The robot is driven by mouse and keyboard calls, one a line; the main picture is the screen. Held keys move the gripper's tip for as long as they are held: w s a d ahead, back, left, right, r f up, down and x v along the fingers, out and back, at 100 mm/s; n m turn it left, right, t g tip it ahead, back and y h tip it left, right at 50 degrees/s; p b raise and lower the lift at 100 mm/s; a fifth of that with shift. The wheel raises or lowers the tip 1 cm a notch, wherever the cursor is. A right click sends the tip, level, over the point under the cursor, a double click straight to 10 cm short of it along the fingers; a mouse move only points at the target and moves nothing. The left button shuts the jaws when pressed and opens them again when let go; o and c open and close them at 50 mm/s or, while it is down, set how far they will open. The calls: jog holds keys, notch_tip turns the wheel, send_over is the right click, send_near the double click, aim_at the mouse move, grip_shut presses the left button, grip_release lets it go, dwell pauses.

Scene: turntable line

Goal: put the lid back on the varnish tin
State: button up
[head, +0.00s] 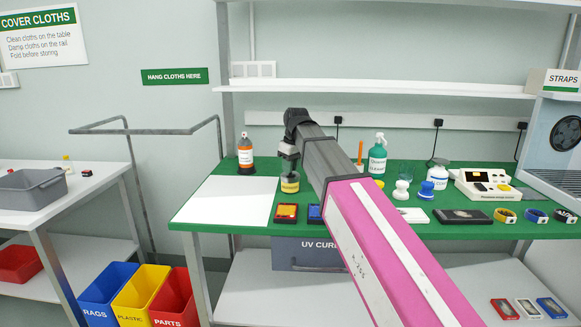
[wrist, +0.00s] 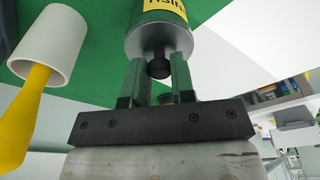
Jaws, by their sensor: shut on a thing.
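The varnish tin (head: 290,186), with a yellow label, stands on the green table just right of the white sheet. It also shows at the top of the wrist view (wrist: 165,12), its label upside down and cut off by the frame. My gripper (head: 289,160) is directly above the tin, pointing down. In the wrist view its two fingers (wrist: 158,75) are shut on the dark knob of the lid (wrist: 158,68). The lid's grey face is right at the tin's end. I cannot tell whether the lid is seated or slightly above the rim.
An orange-labelled bottle (head: 246,155) stands left of the tin. Orange and blue small boxes (head: 286,212) lie in front. A green spray bottle (head: 377,158) stands to the right. In the wrist view, a white cylinder with a yellow rod (wrist: 38,48) is at left. The white sheet (head: 225,199) is bare.

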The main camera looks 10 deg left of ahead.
jog(key=o, duration=1.5)
jog(key=shift+c, duration=0.2)
jog(key=shift+r, duration=0.15)
jog(key=shift+r, duration=3.4)
grip_shut()
jog(key=shift+f, duration=2.85)
